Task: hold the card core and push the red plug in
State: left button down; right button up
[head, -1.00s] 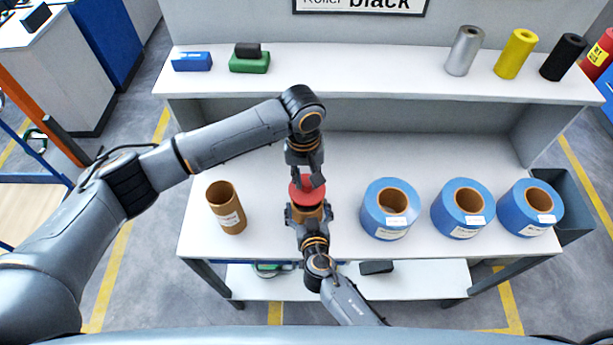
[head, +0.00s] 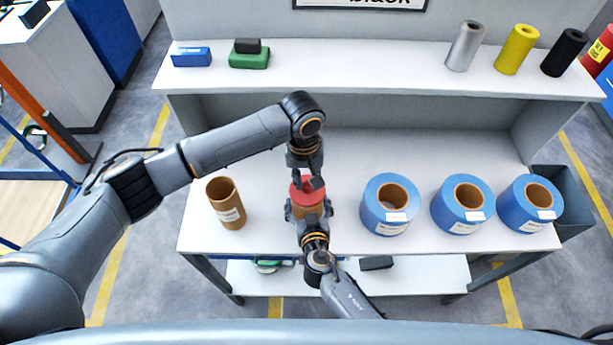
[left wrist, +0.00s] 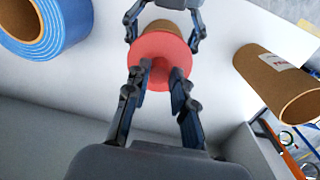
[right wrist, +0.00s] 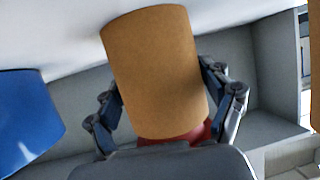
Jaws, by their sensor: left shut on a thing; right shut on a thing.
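The card core (head: 307,211) is a short brown tube above the front of the white table, at the middle. My right gripper (head: 308,207) is shut around it, one finger on each side; the core also fills the right wrist view (right wrist: 155,75). The red plug (head: 301,196) is a flat disc with a small knob, at the core's upper end. My left gripper (head: 313,183) points down from above and is shut on the plug's knob, as the left wrist view shows (left wrist: 160,80). The plug's red also shows at the core's end in the right wrist view (right wrist: 190,134). Any gap there is hidden.
A second card core (head: 226,204) stands left on the table. Several blue rolls (head: 376,210) stand to the right. A raised shelf (head: 350,72) behind carries blue and green blocks and coloured rolls. The table behind my left gripper is clear.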

aim_at(305, 186)
pick_arm(q)
jog(key=shift+f, duration=0.95)
jog(key=c, duration=1)
grip_release()
jog(key=shift+c, duration=0.2)
jog(key=shift+r, duration=0.1)
notch_tip(305, 186, up, 12)
jog(key=shift+a, duration=0.25)
pick_arm(e)
jog(key=o, duration=1.1)
